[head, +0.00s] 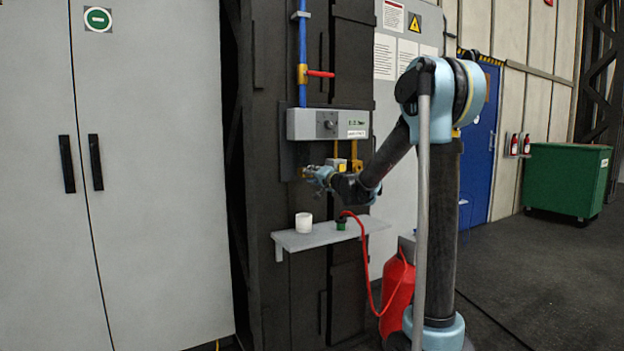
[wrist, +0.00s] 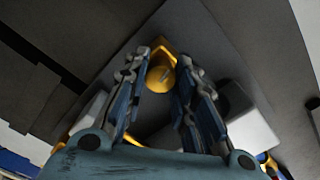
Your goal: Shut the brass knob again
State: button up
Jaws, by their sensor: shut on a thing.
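The brass knob (wrist: 160,77) is a yellow, rounded part seen between the fingertips in the wrist view. My gripper (wrist: 163,62) has one blue finger on each side of it and is shut on it. In the head view, my gripper (head: 309,173) reaches left to the dark column, below the grey box. Only a small yellow bit of the knob (head: 303,172) shows there. The knob's turn angle cannot be read clearly, as the fingers cover its sides.
The grey control box (head: 302,124) is just above my gripper. A blue pipe (head: 302,40) with a red-handled valve (head: 319,74) runs above it. Below, a shelf (head: 300,240) holds a white cup (head: 304,223) and a green-black fitting (head: 341,224) beside a red hose (head: 367,265).

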jog(key=shift+d+n, duration=0.15)
jog(key=shift+n, duration=4.45)
jog(key=o, duration=1.1)
jog(key=shift+w, duration=0.1)
jog(key=v, duration=1.2)
